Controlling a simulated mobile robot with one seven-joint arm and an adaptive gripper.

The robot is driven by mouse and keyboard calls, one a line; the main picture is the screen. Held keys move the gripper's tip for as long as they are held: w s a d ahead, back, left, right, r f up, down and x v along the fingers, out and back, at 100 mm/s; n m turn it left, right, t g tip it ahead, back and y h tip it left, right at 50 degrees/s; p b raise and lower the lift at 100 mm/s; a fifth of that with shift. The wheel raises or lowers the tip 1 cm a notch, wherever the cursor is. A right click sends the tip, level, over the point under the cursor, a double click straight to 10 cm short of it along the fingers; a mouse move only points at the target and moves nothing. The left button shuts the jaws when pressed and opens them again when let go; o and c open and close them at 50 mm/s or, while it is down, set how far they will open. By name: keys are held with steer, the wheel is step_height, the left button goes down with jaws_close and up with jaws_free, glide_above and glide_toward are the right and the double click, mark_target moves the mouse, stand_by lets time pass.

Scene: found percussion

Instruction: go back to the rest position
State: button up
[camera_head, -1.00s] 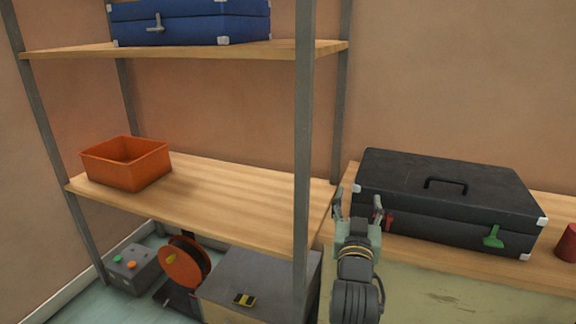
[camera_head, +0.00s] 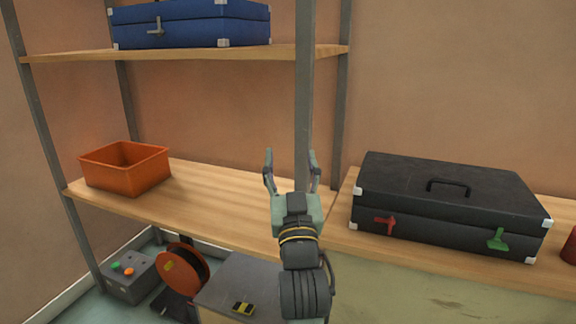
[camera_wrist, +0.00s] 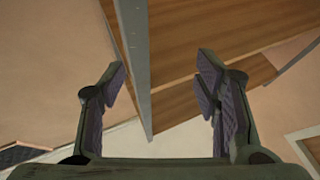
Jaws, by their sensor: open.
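My gripper (camera_head: 291,172) is open and empty in the head view. Its fingers point up, in front of the shelf unit's front post and the middle shelf's right end. In the wrist view my gripper (camera_wrist: 160,95) shows both fingers wide apart with nothing between them. The grey post (camera_wrist: 134,50) and a wooden board (camera_wrist: 200,60) lie beyond the fingers.
A black case (camera_head: 440,200) with a red latch (camera_head: 384,225) and a green latch (camera_head: 498,239) lies on the bench at right. An orange bin (camera_head: 125,170) stands on the middle shelf, a blue case (camera_head: 190,24) above. A grey post (camera_head: 303,90) is close behind my gripper.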

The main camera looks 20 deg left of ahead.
steer(key=shift+s+a+r, duration=0.2)
steer(key=shift+s+a, duration=0.05)
steer(key=shift+a, duration=0.05)
